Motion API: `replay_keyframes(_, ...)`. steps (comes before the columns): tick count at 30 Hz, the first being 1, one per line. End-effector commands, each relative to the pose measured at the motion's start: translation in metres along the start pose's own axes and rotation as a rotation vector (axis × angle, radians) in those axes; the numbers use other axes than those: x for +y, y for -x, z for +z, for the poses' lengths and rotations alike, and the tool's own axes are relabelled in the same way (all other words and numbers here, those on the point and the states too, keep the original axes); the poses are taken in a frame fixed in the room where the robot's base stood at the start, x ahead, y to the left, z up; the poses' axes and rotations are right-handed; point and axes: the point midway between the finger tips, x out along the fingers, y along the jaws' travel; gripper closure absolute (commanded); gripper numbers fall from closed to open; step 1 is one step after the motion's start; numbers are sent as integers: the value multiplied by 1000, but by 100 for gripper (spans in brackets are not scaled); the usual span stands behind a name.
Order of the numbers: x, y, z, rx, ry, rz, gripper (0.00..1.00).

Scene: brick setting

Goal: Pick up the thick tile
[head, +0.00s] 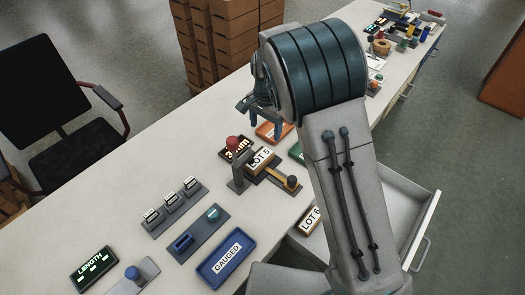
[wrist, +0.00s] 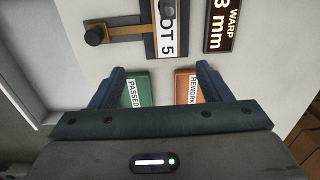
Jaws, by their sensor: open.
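A block labelled LOT 5 (head: 261,160) sits in a measuring fixture on the bench. It also shows at the top of the wrist view (wrist: 167,42), its upper end cut off. Another label, LOT 6 (head: 310,220), shows by the open drawer, partly behind my arm. I cannot tell from the frames which piece is the thick tile. My gripper (head: 250,104) is above the bench, beyond the fixture in the head view. In the wrist view its jaws (wrist: 160,69) are wide apart and empty, over the green PASSED tray (wrist: 143,91) and the orange REWORK tray (wrist: 183,88).
The fixture has a red knob (head: 232,143) and a brass-coloured bar with a dark knob (head: 291,183). A WARP display (wrist: 222,24) stands beside it. A drawer (head: 405,205) is open.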

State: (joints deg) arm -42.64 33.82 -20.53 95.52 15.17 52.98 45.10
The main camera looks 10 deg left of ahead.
Motion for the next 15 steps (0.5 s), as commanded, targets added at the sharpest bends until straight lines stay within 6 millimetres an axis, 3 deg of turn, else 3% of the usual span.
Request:
replay_keyframes(7, -11, -25, -1, 7, -27, 17, 29)
replay_keyframes(15, -7, -75, -5, 7, -33, 18, 29)
